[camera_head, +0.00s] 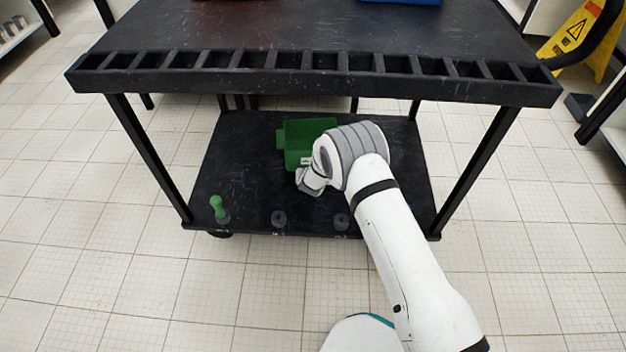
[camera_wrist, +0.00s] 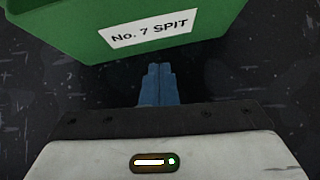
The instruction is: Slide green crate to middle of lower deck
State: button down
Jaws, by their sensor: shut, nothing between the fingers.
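The green crate (camera_head: 296,134) stands on the black lower deck (camera_head: 250,190) of the cart, near the middle from left to right and toward the back. My arm hides part of its right side. In the wrist view the crate (camera_wrist: 70,30) fills the top, with a white label reading "No. 7 SPIT" (camera_wrist: 148,33) on its near face. My gripper (camera_wrist: 158,68) is shut and empty, its blue fingertips just in front of that face below the label. Whether they touch it I cannot tell. In the head view my arm hides the fingertips.
A green peg-like item (camera_head: 217,207) stands at the deck's front left. Two small dark round items, one at the front middle (camera_head: 279,218) and one further right (camera_head: 342,221), sit along the front edge. The slotted upper deck (camera_head: 320,85) overhangs. Black legs (camera_head: 146,155) stand at the corners.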

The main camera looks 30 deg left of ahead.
jog(key=p+v, duration=0.3)
jog(key=v, duration=0.8)
jog(key=shift+s+d+f+p, duration=0.2)
jog(key=shift+s+f+p, duration=0.2)
